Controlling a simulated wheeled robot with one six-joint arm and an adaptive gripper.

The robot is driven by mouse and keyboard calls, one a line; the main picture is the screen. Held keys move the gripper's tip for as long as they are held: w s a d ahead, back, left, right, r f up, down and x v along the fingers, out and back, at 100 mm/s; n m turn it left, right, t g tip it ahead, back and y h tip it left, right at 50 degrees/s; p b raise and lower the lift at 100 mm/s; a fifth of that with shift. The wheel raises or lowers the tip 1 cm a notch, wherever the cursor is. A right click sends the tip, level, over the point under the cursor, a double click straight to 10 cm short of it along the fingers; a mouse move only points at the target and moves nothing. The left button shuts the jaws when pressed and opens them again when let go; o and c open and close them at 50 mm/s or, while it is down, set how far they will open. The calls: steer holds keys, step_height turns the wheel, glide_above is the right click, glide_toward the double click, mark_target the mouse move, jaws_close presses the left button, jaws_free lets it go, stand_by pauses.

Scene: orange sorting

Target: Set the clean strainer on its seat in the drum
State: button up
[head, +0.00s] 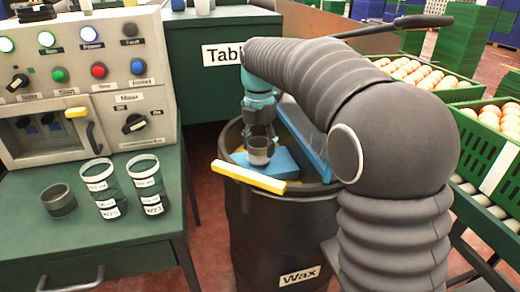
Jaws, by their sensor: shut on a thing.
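The black drum (275,235), labelled Wax, stands open in the middle of the head view. My gripper (259,137) points down over its mouth and is shut on a small grey cup-shaped piece, which looks like the strainer (260,154). The strainer is upright, in front of a flat blue piece (284,163) in the drum's mouth. I cannot tell whether the strainer touches anything below. The seat cannot be made out. Another dark, short round cup (58,203) stands on the green table at the left.
A yellow bar (248,177) lies across the drum's near rim. Two labelled containers (104,190) (147,185) stand on the green table (130,235), before a control panel (85,75). Green crates of oranges (495,130) stand at the right.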

steer(key=shift+f, duration=0.5)
steer(key=shift+f, duration=0.15)
steer(key=o, duration=1.3)
step_height(320, 180, up, 12)
steer(key=shift+r+p, duration=0.15)
steer(key=shift+p, duration=1.1)
